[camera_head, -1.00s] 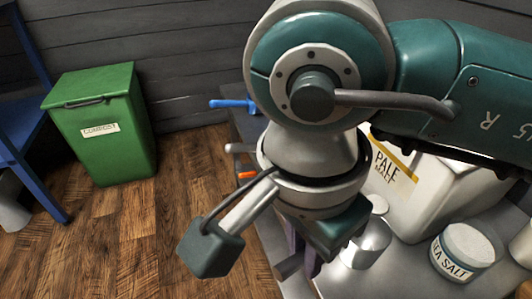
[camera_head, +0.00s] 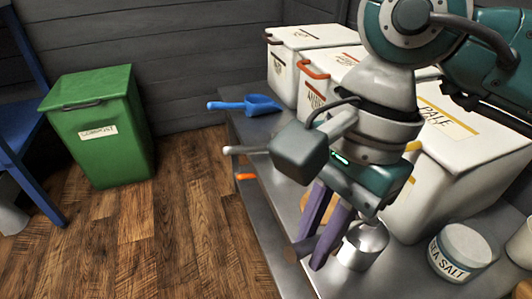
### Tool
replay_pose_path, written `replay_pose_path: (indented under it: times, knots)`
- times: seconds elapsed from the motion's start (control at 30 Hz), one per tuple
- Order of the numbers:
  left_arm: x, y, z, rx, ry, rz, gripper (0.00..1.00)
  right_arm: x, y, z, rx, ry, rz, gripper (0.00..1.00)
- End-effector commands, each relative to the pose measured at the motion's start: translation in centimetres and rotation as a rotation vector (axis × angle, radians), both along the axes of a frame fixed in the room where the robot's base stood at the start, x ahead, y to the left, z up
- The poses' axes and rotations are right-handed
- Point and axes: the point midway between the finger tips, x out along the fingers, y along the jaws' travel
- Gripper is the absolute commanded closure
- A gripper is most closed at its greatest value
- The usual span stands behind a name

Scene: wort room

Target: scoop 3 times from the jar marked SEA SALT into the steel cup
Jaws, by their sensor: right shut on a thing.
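The rest of the held tool is hidden behind the fingers and cup. I cannot tell whether the gripper touches the cup. My left gripper is not in view.
White bins, one marked PALE (camera_head: 425,190), line the back of the bench. A blue scoop (camera_head: 258,104) lies on the bench's far left corner. A grey rod and an orange piece (camera_head: 245,177) stick out at its left edge. A green COMPOST bin (camera_head: 100,130) stands on the floor.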

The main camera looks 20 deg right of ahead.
Motion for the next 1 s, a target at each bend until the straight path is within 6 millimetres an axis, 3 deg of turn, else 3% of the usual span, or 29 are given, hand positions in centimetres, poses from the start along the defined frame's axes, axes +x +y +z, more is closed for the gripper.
replay_pose_path:
  times: [0.4, 1.0]
  knots:
    - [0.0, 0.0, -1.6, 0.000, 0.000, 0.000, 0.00, 0.9, -2.2, 2.0, 0.220, 0.082, -0.005, 1.00]
    - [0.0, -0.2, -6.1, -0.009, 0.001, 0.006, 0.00, 2.0, -5.1, 4.9, 0.524, 0.196, -0.002, 1.00]
